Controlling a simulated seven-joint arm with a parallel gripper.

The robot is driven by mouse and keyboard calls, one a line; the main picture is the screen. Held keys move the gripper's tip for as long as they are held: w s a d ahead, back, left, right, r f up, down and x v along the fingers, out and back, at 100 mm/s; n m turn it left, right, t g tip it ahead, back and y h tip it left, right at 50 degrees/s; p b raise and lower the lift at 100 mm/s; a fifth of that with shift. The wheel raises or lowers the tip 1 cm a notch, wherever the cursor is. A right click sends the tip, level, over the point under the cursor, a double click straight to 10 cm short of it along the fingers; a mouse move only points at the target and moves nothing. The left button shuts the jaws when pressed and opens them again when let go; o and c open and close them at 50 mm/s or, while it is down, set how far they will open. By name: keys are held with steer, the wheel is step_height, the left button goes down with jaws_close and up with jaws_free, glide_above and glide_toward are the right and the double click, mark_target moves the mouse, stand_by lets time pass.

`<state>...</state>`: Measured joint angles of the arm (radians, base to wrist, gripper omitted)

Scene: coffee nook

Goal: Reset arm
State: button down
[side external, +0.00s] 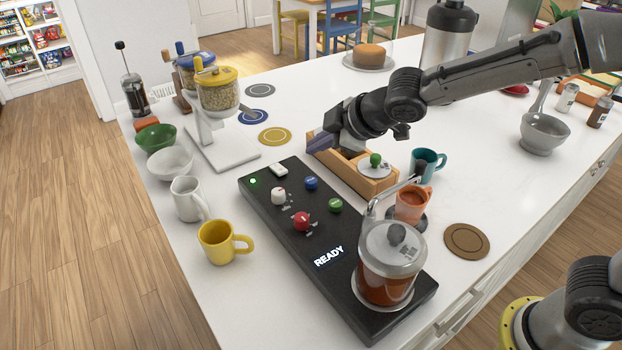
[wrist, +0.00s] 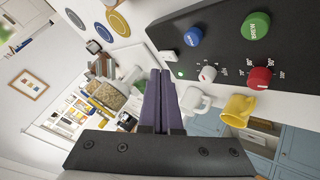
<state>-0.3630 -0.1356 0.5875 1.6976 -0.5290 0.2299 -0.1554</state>
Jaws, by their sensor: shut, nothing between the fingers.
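My gripper (side external: 321,142) is shut and empty, with its purple fingers together. In the side external view it hangs above the counter, by the far end of the wooden box and near the far corner of the black machine panel (side external: 262,190). In the wrist view its fingers (wrist: 160,98) point past the panel's corner. My arm reaches in from the upper right over the counter.
The panel shows READY and carries knobs and a jar of brown liquid (side external: 387,285). An orange cup (side external: 413,203) stands beside the jar. The wooden box (side external: 378,184) holds a round lid with a green knob. Grinders (side external: 217,95), a yellow mug (side external: 220,243) and bowls (side external: 170,162) stand left.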

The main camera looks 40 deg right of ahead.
steer(key=s+d+r+m+t+h, duration=0.1)
steer(key=s+d+r+m+t, duration=0.2)
steer(key=d+r, duration=0.65)
steer(key=s+d+r+m+g+h, duration=0.1)
steer(key=s+d+m, duration=0.15)
steer(key=s, duration=0.25)
steer(key=s+d+r+m+g+h, duration=0.1)
steer(key=s+d+r, duration=0.15)
steer(key=s, duration=0.25)
steer(key=s+f+m+g, duration=0.2)
steer(key=s+f, duration=0.3)
steer(key=s, duration=0.4)
steer(key=s+f+m+g+y, duration=0.1)
steer(key=s+f+m+g, duration=0.1)
steer(key=s+f, duration=0.3)
steer(key=s+m, duration=0.1)
steer(key=s, duration=0.3)
steer(key=shift+d+f, duration=0.35)
steer(key=shift+d, duration=0.05)
stand_by(0.9)
